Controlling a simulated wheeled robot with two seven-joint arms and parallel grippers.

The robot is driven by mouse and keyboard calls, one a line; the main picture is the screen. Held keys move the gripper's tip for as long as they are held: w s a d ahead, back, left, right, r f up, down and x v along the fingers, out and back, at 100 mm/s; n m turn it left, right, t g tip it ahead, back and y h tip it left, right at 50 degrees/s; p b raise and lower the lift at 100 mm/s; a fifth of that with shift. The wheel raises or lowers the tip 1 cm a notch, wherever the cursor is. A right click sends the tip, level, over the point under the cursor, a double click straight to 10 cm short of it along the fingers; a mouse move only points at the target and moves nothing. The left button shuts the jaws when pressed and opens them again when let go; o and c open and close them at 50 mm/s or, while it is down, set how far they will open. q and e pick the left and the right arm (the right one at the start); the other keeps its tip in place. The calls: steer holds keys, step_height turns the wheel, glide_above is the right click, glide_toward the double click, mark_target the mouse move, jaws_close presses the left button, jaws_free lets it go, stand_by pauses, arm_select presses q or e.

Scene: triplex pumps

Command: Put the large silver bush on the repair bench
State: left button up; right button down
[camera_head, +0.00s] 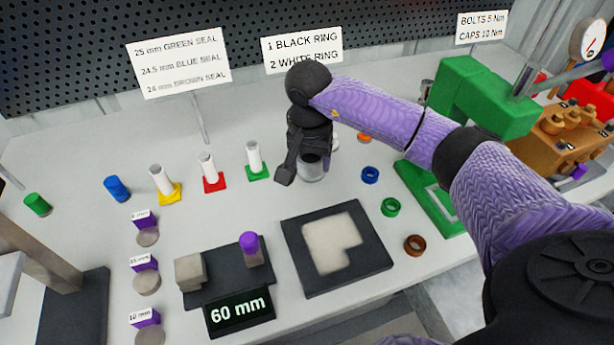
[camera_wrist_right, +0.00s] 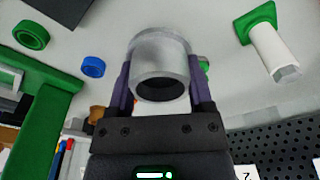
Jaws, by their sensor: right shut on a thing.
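The large silver bush (camera_head: 313,172) is a short, wide metal cylinder at the back middle of the white table in the head view. My right gripper (camera_head: 303,162) points down over it and is shut on it. In the right wrist view the silver bush (camera_wrist_right: 160,52) sits between the two purple fingers of the right gripper (camera_wrist_right: 162,85), its open end facing the camera. The gripper hides part of the bush in the head view, and I cannot tell whether it touches the table. No label marks a repair bench. My left gripper is not in view.
A black mat with a pale pad (camera_head: 376,261) lies at front centre, beside a "60 mm" display (camera_head: 239,311). Blue (camera_head: 370,175), green (camera_head: 390,207) and brown (camera_head: 415,245) rings lie to the right. White posts on coloured bases stand left. A green press frame (camera_head: 487,106) stands right.

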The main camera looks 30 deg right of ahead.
mark_target(310, 188)
step_height(310, 188, down, 5)
steer(key=shift+f+b, duration=0.15)
steer(key=shift+b, duration=0.45)
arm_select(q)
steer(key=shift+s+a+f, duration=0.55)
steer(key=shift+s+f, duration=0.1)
arm_select(e)
steer(key=shift+c, duration=1.7)
jaws_free()
steer(key=o, duration=0.3)
steer(key=shift+o, duration=0.2)
steer(key=r+p, duration=0.1)
steer(key=r, duration=0.2)
steer(key=r+p, duration=0.1)
steer(key=r, duration=0.3)
steer(key=s+a+r+p, duration=0.1)
steer(key=r, duration=0.3)
steer(key=shift+r, duration=0.65)
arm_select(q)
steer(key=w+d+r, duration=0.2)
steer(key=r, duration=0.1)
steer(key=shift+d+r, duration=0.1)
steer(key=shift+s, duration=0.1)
